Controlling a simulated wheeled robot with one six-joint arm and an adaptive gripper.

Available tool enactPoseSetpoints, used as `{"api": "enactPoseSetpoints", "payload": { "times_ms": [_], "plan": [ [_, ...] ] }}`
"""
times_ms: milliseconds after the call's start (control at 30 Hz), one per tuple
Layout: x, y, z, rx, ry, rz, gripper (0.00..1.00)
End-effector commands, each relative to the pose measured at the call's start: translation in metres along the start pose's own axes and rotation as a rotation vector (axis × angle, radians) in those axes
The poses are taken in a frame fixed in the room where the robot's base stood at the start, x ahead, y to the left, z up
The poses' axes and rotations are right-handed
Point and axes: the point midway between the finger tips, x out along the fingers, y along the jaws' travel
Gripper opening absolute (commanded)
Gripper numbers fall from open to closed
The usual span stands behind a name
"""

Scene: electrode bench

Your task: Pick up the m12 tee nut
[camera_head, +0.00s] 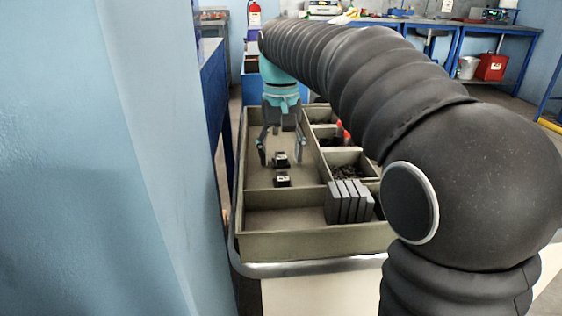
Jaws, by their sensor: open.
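Two small dark metal blocks with light faces, which look like tee nuts, lie in the long left compartment of the divided tray (313,245). The farther block (280,159) and the nearer block (283,180) sit close together, one in front of the other. I cannot read any size on them, so I cannot tell which is the m12 tee nut. My gripper (281,158) points down into this compartment with its fingers spread to either side of the farther block in the picture. It is open and empty. I cannot tell its exact height above the blocks.
Grey upright plates (347,202) stand at the tray's near right. Smaller compartments on the right hold dark small parts (347,172) and red-tipped items (342,130). Dividers and tray walls surround the blocks. A blue wall (90,170) is close on the left.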

Motion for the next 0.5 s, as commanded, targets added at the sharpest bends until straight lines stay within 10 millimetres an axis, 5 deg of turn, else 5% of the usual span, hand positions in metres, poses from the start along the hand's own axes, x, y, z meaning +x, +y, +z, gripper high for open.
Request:
{"api": "enactPoseSetpoints", "payload": {
  "times_ms": [67,333,500],
  "plan": [
    [-0.0003,0.0,0.0,0.0,0.0,0.0,0.65],
    [-0.0002,0.0001,-0.0001,0.0,0.0,0.0,0.0],
    [-0.0004,0.0001,-0.0001,0.0,0.0,0.0,0.0]
  ]
}}
